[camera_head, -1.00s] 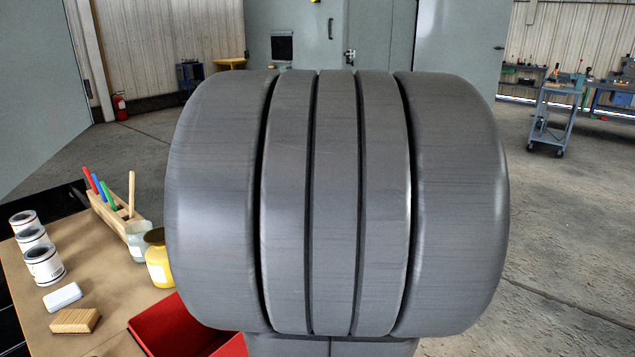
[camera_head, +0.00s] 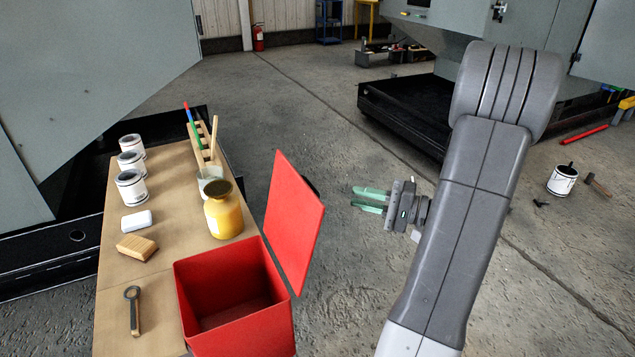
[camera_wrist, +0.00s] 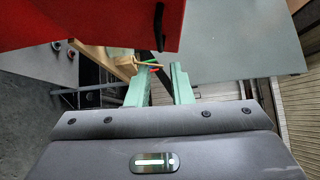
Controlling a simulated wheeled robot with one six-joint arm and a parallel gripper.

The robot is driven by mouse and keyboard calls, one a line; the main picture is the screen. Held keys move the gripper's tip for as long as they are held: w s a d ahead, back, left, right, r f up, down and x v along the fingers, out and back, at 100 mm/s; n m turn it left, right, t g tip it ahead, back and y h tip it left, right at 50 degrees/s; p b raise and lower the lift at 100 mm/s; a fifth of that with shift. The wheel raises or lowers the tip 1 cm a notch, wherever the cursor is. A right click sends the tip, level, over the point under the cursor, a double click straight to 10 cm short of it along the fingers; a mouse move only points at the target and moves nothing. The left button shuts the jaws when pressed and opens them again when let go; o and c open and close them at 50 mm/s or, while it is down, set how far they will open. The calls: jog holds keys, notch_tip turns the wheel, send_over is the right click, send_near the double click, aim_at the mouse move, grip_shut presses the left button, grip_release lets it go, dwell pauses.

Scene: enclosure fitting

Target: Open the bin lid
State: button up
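The red bin (camera_head: 185,310) stands at the front right of the wooden bench top, with its empty inside showing. Its red lid (camera_head: 295,220) is raised and stands steeply along the bin's right side. My gripper (camera_head: 362,200) is to the right of the lid, apart from it, with its pale green fingers pointing left towards it. The fingers are spread with nothing between them. In the wrist view the lid (camera_wrist: 80,20) fills the upper left, with a dark handle (camera_wrist: 159,22) on it, beyond the open fingertips (camera_wrist: 162,78).
On the bench are a yellow jar (camera_head: 224,215), a wooden block (camera_head: 137,247), a white block (camera_head: 136,222), a dark wrench-like tool (camera_head: 134,310), several cans (camera_head: 131,186) and a wooden rack with pens (camera_head: 203,140). Open floor lies right of the bin.

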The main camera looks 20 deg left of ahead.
aim_at(313, 188)
jog(key=a, duration=0.4)
jog(key=a+p, duration=0.1)
jog(key=a, duration=0.3)
jog(key=s+a, duration=0.1)
jog(key=a, duration=0.3)
jog(key=shift+a+r, duration=0.15)
jog(key=shift+a, duration=0.2)
grip_shut()
